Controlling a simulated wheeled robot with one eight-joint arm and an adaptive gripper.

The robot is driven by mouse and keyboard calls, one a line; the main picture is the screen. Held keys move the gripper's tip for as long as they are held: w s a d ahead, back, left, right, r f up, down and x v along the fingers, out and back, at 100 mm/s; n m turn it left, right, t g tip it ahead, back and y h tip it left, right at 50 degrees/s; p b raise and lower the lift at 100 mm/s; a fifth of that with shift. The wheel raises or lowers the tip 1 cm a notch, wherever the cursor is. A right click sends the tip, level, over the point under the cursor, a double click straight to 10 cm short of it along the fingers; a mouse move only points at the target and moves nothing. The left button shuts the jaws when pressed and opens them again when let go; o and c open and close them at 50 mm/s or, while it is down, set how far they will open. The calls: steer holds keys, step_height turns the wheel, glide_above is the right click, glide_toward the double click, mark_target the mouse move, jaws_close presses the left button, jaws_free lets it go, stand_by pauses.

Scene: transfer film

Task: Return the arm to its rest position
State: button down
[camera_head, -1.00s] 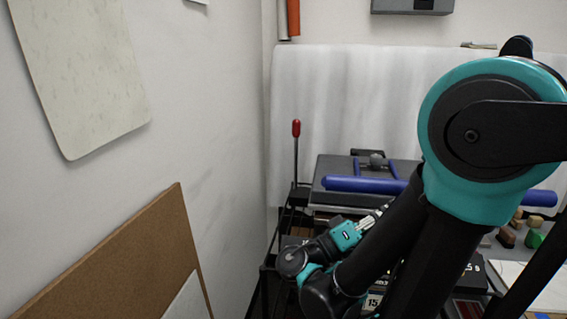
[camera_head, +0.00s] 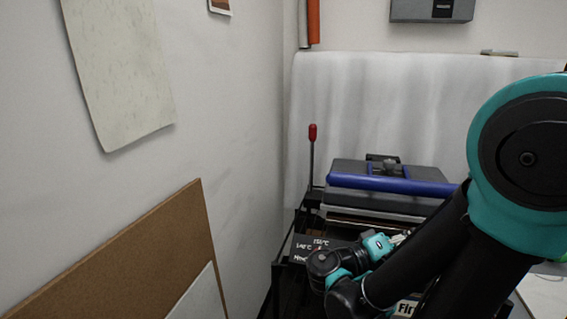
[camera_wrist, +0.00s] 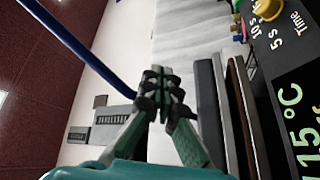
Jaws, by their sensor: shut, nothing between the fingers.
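My arm, black with teal joints, fills the right side of the head view, folded over the work area. My gripper (camera_head: 400,238) shows small there, partly hidden behind my own arm links. In the wrist view my gripper (camera_wrist: 163,93) is shut, its fingertips together with nothing between them. It points towards the pale sheet (camera_wrist: 185,40) on the wall and is beside the heat press (camera_head: 390,207), apart from it as far as I can see.
The press has a blue handle (camera_head: 390,183) and a red-tipped lever (camera_head: 312,132). A dark panel (camera_wrist: 295,100) with time and temperature text is at right in the wrist view. A brown board (camera_head: 130,255) leans at left. A grey wall box (camera_head: 432,10) hangs behind.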

step_height(320, 180, down, 18)
steer(key=w+n+g+y, duration=0.1)
steer(key=n+g+y, duration=0.15)
steer(key=y, duration=0.75)
steer(key=w+a+f+t+y, duration=0.1)
steer(key=w+a+f+y, duration=0.1)
steer(key=a+f+y, duration=0.5)
steer(key=a+y, duration=0.2)
steer(key=a, duration=0.3)
steer(key=shift+w+a+y, duration=0.25)
steer(key=shift+a+y, duration=0.15)
steer(key=shift+t, duration=0.25)
